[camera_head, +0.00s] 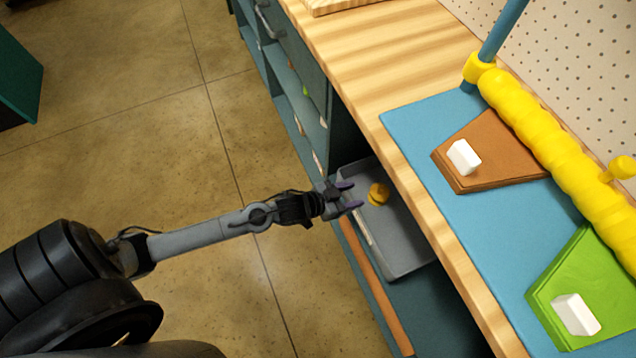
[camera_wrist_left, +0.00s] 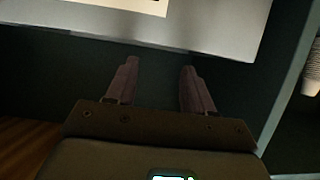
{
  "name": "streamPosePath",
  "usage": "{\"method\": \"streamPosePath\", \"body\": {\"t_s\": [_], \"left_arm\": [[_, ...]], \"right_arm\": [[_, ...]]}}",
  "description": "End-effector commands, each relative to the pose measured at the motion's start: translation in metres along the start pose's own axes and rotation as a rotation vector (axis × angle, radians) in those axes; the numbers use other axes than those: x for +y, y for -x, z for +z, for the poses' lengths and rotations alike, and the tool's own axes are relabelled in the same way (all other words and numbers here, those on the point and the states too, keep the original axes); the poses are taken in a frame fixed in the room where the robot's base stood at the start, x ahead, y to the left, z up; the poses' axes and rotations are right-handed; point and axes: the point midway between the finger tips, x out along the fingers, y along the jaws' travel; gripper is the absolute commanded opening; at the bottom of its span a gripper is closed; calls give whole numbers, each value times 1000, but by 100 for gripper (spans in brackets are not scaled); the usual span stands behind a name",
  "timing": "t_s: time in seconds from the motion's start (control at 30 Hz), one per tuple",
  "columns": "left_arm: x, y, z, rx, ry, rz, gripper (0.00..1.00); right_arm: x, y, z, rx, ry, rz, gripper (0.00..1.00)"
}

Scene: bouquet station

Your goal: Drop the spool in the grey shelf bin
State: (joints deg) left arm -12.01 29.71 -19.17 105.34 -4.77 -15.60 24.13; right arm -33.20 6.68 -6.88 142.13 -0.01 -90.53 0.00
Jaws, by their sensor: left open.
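A small yellow object (camera_head: 378,193), which looks like the spool, lies inside the grey shelf bin (camera_head: 405,255), towards its far end. The bin sits on a shelf below the wooden worktop. My left gripper (camera_head: 348,196) is open, with its dark purple-tipped fingers at the bin's left side, apart from the yellow object. In the left wrist view, the fingers (camera_wrist_left: 158,64) are spread with nothing between them. The bin's pale front (camera_wrist_left: 215,25) with a white label shows ahead of them. The spool is not seen in that view. My right gripper is not in view.
The wooden worktop (camera_head: 350,50) overhangs the shelf on the right. On it are a blue mat (camera_head: 420,118), a brown block (camera_head: 495,160), a green block (camera_head: 560,275) and a long yellow roll (camera_head: 545,140). A ribbed white object (camera_wrist_left: 312,72) stands right in the wrist view.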

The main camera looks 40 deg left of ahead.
Motion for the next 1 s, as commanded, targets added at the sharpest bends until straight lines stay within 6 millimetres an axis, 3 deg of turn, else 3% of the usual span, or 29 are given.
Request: {"method": "streamPosePath", "body": {"t_s": [0.27, 0.73, 0.87, 1.0], "left_arm": [[22, 29, 6, -176, 25, -92, 52], [56, 177, 28, -767, 129, -188, 52], [60, 198, 30, -839, 144, -182, 52], [62, 204, 31, -862, 147, -178, 52]], "right_arm": [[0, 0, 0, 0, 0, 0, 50], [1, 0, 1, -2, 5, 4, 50], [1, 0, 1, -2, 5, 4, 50], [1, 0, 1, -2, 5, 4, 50]]}}
